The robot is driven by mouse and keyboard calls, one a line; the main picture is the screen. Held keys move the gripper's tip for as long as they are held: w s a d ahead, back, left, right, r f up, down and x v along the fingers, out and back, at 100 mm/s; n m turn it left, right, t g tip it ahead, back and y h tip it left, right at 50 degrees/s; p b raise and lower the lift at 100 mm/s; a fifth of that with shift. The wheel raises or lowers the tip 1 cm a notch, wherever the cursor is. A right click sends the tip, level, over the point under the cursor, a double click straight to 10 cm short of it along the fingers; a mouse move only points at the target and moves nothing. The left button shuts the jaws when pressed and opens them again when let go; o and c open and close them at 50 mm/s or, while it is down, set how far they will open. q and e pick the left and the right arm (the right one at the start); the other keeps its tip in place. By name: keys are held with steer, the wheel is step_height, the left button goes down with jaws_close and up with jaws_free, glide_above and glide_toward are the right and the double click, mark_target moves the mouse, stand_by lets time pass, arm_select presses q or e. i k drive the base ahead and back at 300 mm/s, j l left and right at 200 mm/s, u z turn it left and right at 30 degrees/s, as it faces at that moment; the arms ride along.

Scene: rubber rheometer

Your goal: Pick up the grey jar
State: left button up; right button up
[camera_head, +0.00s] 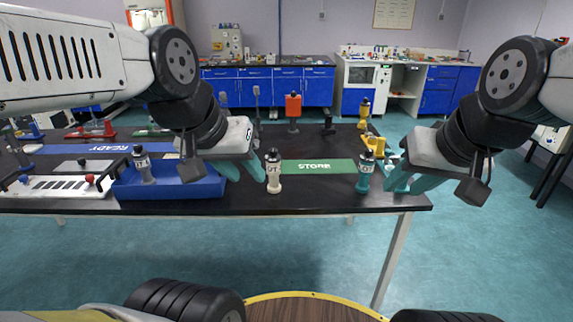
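A grey jar (145,168) with a dark cap stands upright in the blue tray (190,190) at the left of the table. My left gripper (244,172) is open and empty, to the right of the grey jar and above the tray's right end. A cream jar (274,180) stands just right of its fingers. My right gripper (401,184) looks open and empty near the table's right end. A teal jar (364,178) stands just left of its fingers. Neither gripper is at the grey jar.
A green STORE mat (318,167) lies between the cream and teal jars. A blue READY mat (105,148) lies behind the tray.

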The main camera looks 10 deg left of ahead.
mark_target(141, 160)
steer(key=u, duration=1.45)
